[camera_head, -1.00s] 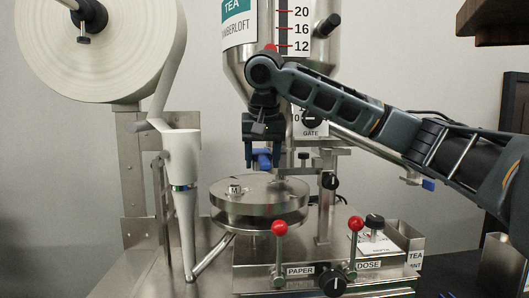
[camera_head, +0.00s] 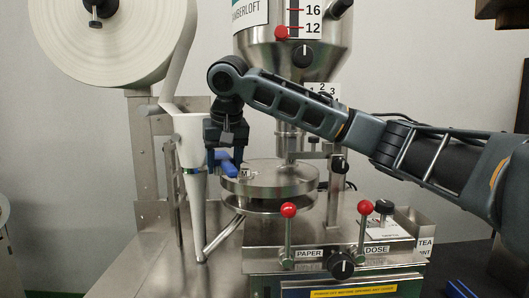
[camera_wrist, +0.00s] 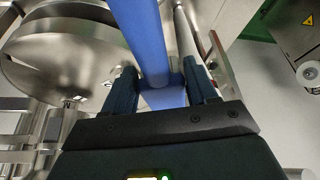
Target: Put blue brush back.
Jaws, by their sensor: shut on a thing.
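The blue brush (camera_head: 229,164) is held in my gripper (camera_head: 225,166), just above the left rim of the round steel turntable (camera_head: 284,180). In the wrist view, the blue brush (camera_wrist: 150,45) runs between the two dark fingers of my gripper (camera_wrist: 163,88), which are shut on it, and its far end leaves the top of the picture. In the head view most of the brush is hidden behind the fingers. I cannot tell whether it touches the turntable. The brush's own storage place cannot be made out with certainty.
A white paper roll (camera_head: 95,45) and a white forming tube (camera_head: 193,165) stand left of my gripper. The steel hopper (camera_head: 292,45) is behind my arm. Red-knobbed levers (camera_head: 288,210) stand in front. Bare steel deck (camera_head: 145,245) lies at the front left.

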